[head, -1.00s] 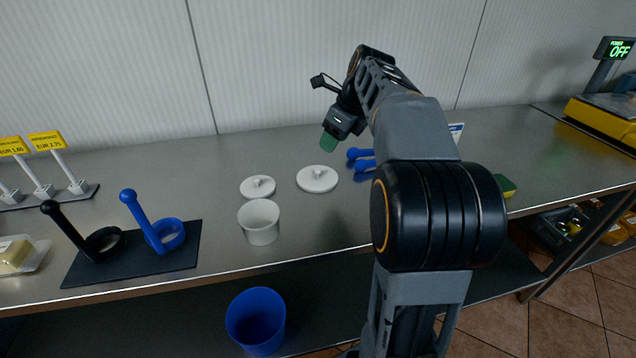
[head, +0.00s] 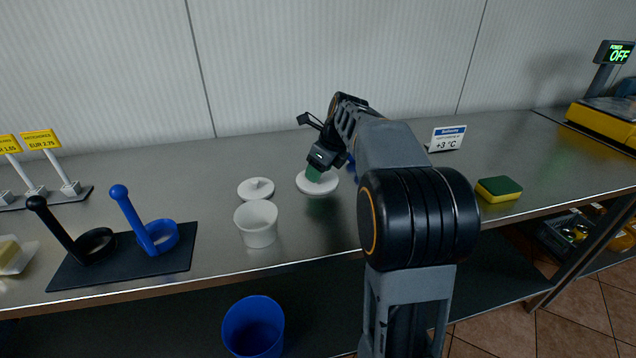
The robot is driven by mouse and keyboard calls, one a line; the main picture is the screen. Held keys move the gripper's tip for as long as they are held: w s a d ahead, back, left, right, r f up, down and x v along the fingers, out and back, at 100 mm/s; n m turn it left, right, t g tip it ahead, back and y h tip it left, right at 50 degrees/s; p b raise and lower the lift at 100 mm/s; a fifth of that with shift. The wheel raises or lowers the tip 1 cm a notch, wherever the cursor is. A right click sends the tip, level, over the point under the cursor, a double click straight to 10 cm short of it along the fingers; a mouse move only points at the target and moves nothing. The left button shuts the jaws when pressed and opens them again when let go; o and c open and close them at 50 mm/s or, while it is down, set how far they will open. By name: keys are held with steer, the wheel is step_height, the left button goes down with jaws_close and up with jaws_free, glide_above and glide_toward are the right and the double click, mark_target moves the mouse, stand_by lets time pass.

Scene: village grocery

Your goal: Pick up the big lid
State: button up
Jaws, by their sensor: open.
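Two white lids with knobs lie on the steel counter. The bigger lid (head: 329,188) is on the right, and the smaller lid (head: 256,190) is to its left. My gripper (head: 314,175) is over the bigger lid, pointing down, and its green fingertips hide the lid's knob and part of its top. The gripper is open. I cannot tell whether the fingertips touch the lid. A white tub (head: 257,224) without a lid stands in front of the smaller lid.
A dark mat (head: 120,262) at the left carries a black ring tool (head: 92,243) and a blue ring tool (head: 158,236) with upright handles. A sponge (head: 498,189) and a temperature sign (head: 446,138) are at the right. A blue bin (head: 253,326) is below the front edge.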

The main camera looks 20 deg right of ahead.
steer(key=shift+w+a+f, duration=0.1)
steer(key=shift+f, duration=0.25)
steer(key=shift+r, duration=0.1)
jaws_close()
